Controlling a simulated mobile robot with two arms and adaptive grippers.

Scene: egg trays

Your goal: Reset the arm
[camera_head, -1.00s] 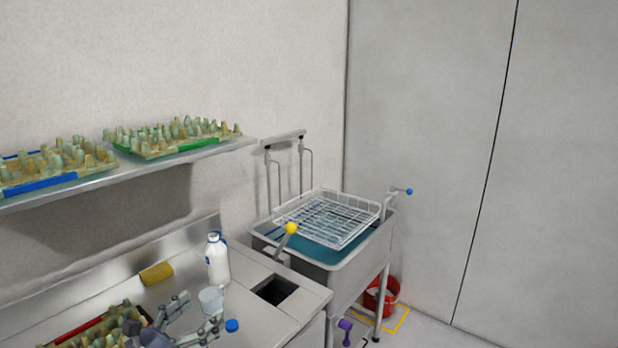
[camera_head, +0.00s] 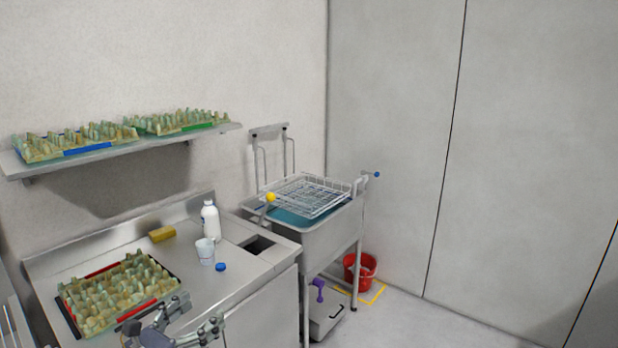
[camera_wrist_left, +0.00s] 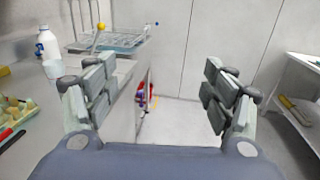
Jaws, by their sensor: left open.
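My left gripper (camera_head: 188,328) is at the bottom of the head view, in front of the counter's front edge near the egg tray with the red strip (camera_head: 120,292). In the left wrist view its two fingers (camera_wrist_left: 160,95) stand wide apart with nothing between them. It is open and empty. Past the fingers, the wrist view shows floor and the counter's side. My right gripper is in neither view.
The steel counter (camera_head: 215,285) carries a white bottle (camera_head: 210,222), a cup (camera_head: 205,251), a blue cap (camera_head: 221,267) and a yellow sponge (camera_head: 162,234). A sink with a wire basket (camera_head: 312,197) stands beyond. A red bucket (camera_head: 358,272) is on the floor. Two trays sit on the shelf (camera_head: 160,143).

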